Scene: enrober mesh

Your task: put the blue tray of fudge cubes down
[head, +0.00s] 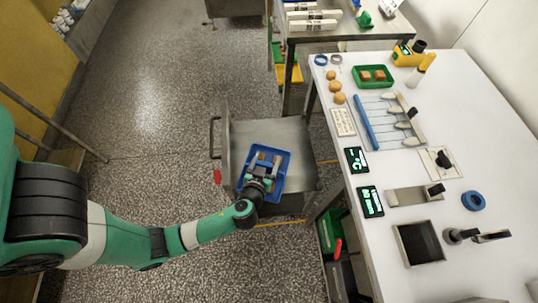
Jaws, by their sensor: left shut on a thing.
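The blue tray (281,158) with brown fudge cubes (263,157) in it is in the middle of the head view, over a grey metal cart (300,142). My left gripper (262,179) is shut on the near edge of the tray. Whether the tray touches the cart top or hangs just above it, I cannot tell. The fingertips are partly hidden by the wrist. My right gripper is not in view.
The cart has a handle (213,137) at its left. A white table (445,200) on the right holds a green tray (373,76) with brown cubes, a blue tape roll (473,201) and displays. Open speckled floor lies left of the cart.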

